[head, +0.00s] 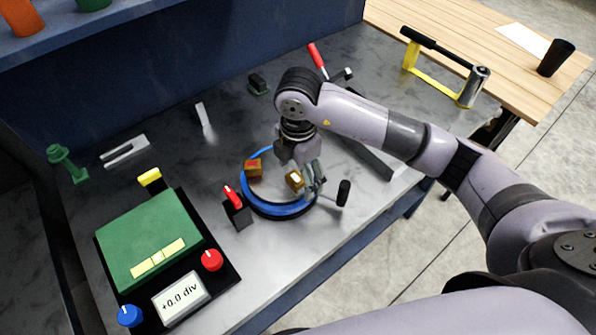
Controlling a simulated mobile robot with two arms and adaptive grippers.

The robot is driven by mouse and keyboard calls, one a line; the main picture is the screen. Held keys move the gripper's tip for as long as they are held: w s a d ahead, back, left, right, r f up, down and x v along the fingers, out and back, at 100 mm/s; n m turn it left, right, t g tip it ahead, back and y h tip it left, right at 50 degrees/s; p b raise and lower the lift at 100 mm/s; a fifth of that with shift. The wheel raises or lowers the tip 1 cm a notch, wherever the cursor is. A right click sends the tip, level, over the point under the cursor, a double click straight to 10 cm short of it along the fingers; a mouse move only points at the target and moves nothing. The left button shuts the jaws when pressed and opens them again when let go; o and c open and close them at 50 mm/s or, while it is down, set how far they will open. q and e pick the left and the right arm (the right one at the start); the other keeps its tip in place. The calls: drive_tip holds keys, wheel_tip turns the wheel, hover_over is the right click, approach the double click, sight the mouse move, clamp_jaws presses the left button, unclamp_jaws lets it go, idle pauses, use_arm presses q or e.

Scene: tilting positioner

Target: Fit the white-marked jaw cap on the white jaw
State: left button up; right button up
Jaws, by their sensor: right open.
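A blue ring (283,210) lies on the grey bench in the middle. Inside its outline, a small gold-brown block with a white mark (294,180) sits at the right. A similar block with a red mark (253,168) sits at the left. I cannot tell whether these blocks are caps or jaws. My right gripper (315,185) is over the ring's right part, pointing down, its fingers close beside the white-marked block. It is open; the wrist and fingers hide part of the ring. I cannot tell whether it touches the block. My left gripper is out of view.
A green plate (138,232) with a red knob (212,260), a blue knob (130,316) and a display (179,299) reading +0.0 div stands at the left front. A red-tipped black holder (238,212) stands close left of the ring. A black-handled lever (343,193) projects right.

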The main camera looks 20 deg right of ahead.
drive_tip(key=shift+r, duration=0.1)
drive_tip(key=shift+r+p, duration=2.5)
drive_tip(key=shift+r, duration=0.95)
